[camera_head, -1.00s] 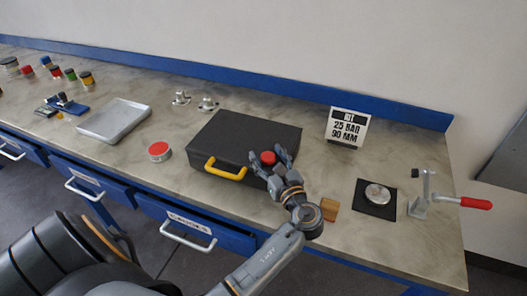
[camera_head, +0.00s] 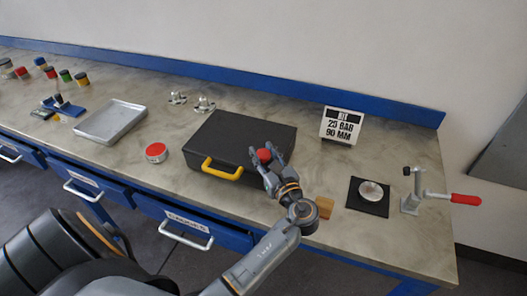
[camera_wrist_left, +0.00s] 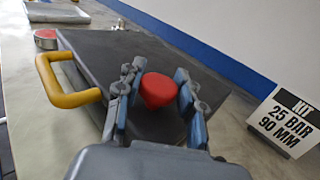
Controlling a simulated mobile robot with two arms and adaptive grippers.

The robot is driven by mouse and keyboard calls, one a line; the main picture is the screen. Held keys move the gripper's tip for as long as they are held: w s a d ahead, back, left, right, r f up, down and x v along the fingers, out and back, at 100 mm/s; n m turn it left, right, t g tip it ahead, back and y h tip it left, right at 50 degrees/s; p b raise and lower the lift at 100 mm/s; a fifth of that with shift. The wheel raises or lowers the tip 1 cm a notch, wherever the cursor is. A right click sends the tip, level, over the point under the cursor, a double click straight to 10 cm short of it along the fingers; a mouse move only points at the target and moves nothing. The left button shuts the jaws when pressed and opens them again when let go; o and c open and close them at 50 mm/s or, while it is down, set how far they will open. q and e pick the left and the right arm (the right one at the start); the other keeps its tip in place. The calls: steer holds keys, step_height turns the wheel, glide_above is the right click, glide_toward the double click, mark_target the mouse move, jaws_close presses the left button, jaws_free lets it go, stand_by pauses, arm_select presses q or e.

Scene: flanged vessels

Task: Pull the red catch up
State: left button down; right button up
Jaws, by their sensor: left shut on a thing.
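The red catch (camera_head: 264,156) is a small rounded red knob at the front right of a black case (camera_head: 232,133) with a yellow handle (camera_head: 221,168). In the left wrist view the red catch (camera_wrist_left: 158,90) sits between the two fingers of my left gripper (camera_wrist_left: 158,88), which is shut on it. In the head view my left gripper (camera_head: 265,160) reaches in from the front and covers the catch's lower part. The case lid is down. I cannot tell whether the catch has risen. My right gripper is not in view.
A red-topped tin (camera_head: 156,152) stands left of the case, and a metal tray (camera_head: 110,121) is further left. A wooden block (camera_head: 324,205), a black pad with a metal disc (camera_head: 368,196) and a red-handled clamp (camera_head: 412,203) are at right. A sign (camera_head: 341,126) stands behind.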

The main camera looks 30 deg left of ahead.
arm_select(q)
steer(key=shift+r, duration=0.4)
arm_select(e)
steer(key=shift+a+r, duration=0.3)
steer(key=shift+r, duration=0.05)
arm_select(q)
steer(key=c, duration=0.8)
jaws_free()
steer(key=shift+f, duration=0.15)
steer(key=shift+s+d, duration=0.1)
steer(key=shift+d, duration=0.1)
steer(key=v, duration=0.7)
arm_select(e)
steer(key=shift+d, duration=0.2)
arm_select(q)
steer(key=shift+s+d, duration=0.1)
